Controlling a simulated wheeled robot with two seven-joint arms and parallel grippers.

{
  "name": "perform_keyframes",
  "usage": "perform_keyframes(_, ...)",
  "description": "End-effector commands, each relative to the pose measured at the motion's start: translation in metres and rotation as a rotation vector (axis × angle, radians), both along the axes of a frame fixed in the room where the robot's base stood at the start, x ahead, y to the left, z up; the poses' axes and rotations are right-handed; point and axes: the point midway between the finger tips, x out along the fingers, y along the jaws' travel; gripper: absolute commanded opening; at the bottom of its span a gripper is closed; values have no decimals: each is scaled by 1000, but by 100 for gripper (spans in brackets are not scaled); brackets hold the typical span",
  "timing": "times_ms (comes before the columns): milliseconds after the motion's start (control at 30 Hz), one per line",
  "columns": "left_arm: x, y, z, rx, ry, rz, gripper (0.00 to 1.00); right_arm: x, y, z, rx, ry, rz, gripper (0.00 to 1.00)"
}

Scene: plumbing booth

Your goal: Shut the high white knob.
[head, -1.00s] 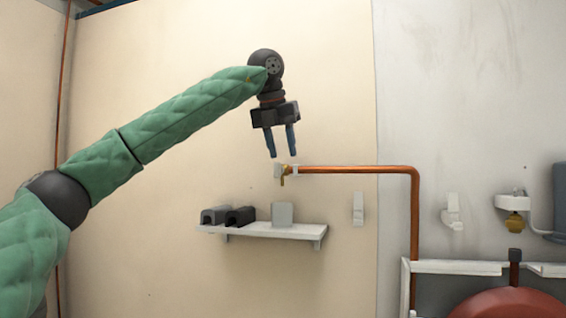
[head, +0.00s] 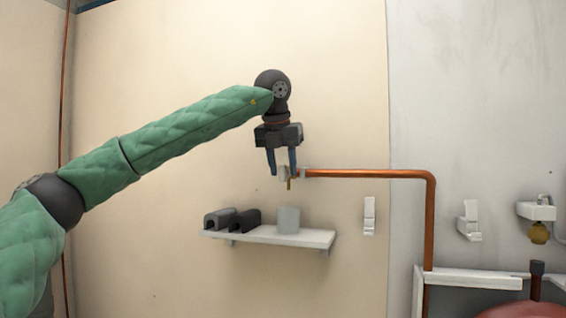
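A small white knob (head: 283,174) sits on the wall at the left end of the copper pipe (head: 370,174), with a small brass part (head: 290,184) hanging below it. My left gripper (head: 282,174) points down with its two blue fingers apart, one on each side of the knob in the head view. I cannot tell whether the fingers touch the knob or are at its depth. The right finger overlaps part of the brass fitting. My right gripper is not in view.
White wall brackets (head: 369,216) and a white fixture with a brass part (head: 538,211) are to the right. The wall above the pipe is clear.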

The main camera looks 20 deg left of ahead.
Motion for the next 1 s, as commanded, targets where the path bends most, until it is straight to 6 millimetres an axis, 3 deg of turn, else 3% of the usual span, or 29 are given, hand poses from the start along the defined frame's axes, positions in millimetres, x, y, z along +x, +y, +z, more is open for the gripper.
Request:
perform_keyframes(367, 1, 0, -4, 0, 0, 0, 35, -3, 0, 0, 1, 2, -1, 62)
perform_keyframes(533, 1, 0, -4, -1, 0, 0, 2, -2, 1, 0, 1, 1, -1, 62)
perform_keyframes(833, 1, -1, -4, 25, 0, -2, 2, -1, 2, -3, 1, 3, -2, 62)
perform_keyframes(1000, 1, -3, -5, 95, -4, -2, 2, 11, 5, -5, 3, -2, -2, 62)
